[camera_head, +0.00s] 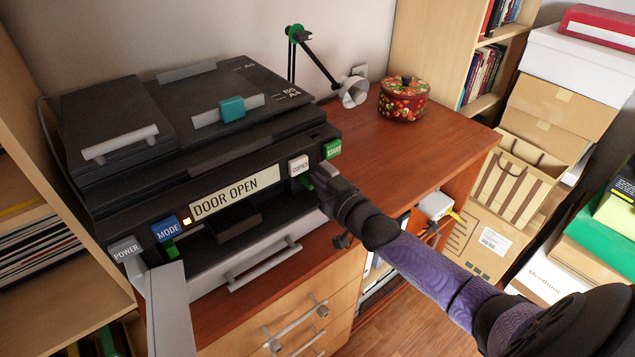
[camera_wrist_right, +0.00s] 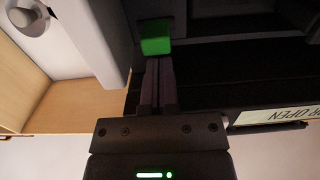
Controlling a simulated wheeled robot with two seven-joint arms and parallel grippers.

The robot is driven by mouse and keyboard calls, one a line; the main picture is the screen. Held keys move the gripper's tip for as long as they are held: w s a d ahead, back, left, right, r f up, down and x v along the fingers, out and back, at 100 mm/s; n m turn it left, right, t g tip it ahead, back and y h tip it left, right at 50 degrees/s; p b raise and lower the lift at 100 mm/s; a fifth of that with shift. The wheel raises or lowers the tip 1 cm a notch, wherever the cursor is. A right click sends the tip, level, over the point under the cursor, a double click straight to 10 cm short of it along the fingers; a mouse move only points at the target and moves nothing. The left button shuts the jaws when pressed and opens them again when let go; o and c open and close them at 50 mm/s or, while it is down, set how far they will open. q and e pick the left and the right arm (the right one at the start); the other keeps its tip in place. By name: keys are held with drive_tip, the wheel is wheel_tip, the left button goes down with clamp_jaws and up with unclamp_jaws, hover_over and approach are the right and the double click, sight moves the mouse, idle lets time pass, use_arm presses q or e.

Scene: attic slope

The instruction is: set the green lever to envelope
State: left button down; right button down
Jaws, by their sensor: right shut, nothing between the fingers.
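The black printer (camera_head: 110,200) has a display (camera_head: 225,192) reading "DOOR OPEN". A green lever (camera_wrist_right: 156,38) shows in the right wrist view, directly ahead of my fingertips; I cannot tell whether they touch. A small green part also shows beside my gripper in the head view (camera_head: 308,184). No envelope marking is readable, so the lever's setting cannot be told. My right gripper (camera_head: 323,177) is at the printer's right front, below the COPIES button (camera_head: 299,165); its shut fingers (camera_wrist_right: 158,85) hold nothing. My left gripper is out of view.
A grey panel (camera_head: 170,310) stands out from the printer's left front. Another green part (camera_head: 171,249) sits below the MODE button (camera_head: 167,229). The green START button (camera_head: 332,150) is above my right gripper. A patterned pot (camera_head: 403,98) and desk lamp (camera_head: 354,91) stand behind; the desktop's right side is clear.

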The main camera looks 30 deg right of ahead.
drive_tip(key=shift+f+t+b, duration=0.2)
drive_tip(key=shift+t+b, duration=0.1)
